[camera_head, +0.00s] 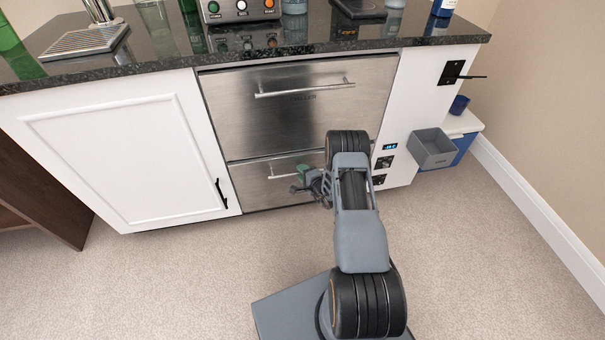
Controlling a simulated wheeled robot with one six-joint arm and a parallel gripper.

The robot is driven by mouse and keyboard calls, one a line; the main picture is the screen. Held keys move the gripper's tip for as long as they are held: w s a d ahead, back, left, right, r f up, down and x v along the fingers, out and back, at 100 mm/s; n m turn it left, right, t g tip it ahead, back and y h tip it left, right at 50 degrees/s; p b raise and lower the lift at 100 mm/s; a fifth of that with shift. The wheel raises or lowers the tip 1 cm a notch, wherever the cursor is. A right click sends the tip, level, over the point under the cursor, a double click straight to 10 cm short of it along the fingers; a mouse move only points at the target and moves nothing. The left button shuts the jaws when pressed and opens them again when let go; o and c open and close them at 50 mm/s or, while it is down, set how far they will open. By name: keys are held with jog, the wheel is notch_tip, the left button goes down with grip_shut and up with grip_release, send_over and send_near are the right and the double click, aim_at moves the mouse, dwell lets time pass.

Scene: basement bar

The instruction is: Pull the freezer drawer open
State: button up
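Two stainless steel drawers are stacked under the counter, and both look closed. Any label on the lower drawer is hidden or unreadable. My gripper (303,186) is low in front of the lower drawer, near the right part of its handle. A small green patch (302,171) shows there. I cannot tell whether the fingers touch the handle or are open.
A white cabinet door (125,150) with a black pull is left of the drawers. To the right are a white panel (425,100) with a black lever, and a grey bin (432,148). The dark countertop (140,50) overhangs above.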

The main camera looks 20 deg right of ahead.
grip_shut()
jog(key=shift+s, duration=0.1)
